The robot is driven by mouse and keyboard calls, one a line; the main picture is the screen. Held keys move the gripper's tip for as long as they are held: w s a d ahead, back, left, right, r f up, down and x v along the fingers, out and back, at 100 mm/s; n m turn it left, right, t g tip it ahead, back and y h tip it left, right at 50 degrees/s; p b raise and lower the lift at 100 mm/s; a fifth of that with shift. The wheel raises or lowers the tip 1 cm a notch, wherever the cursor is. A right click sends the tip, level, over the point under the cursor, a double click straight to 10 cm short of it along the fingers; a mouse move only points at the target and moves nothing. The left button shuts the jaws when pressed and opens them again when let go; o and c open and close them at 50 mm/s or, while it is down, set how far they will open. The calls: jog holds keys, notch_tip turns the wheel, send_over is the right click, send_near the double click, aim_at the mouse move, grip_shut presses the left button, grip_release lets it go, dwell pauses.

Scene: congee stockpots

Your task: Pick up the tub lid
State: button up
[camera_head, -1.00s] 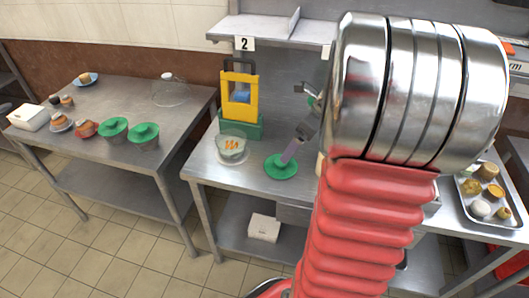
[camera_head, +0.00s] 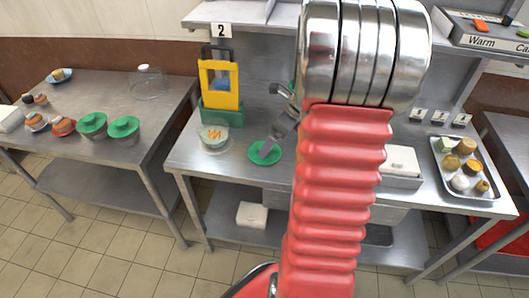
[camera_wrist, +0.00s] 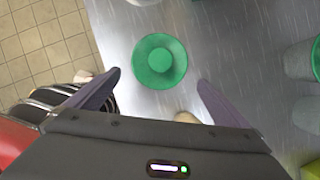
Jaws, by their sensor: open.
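The tub lid (camera_head: 265,153) is a round green disc with a raised centre, lying flat on the steel table near its front edge. In the wrist view, the lid (camera_wrist: 160,61) is whole and lies just beyond and between my fingertips. My gripper (camera_wrist: 158,80) is open and empty, its two purple-grey fingers spread wider than the lid.
A clear bowl with orange contents (camera_head: 213,137) and a yellow-and-green caddy (camera_head: 220,88) stand left of the lid. More green-lidded tubs (camera_head: 123,128) stand on the left table.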

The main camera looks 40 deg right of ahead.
jog(key=shift+x, duration=0.9)
jog(key=shift+f, duration=0.15)
jog(key=shift+x, duration=2.5)
jog(key=c, duration=0.7)
notch_tip(320, 180, up, 10)
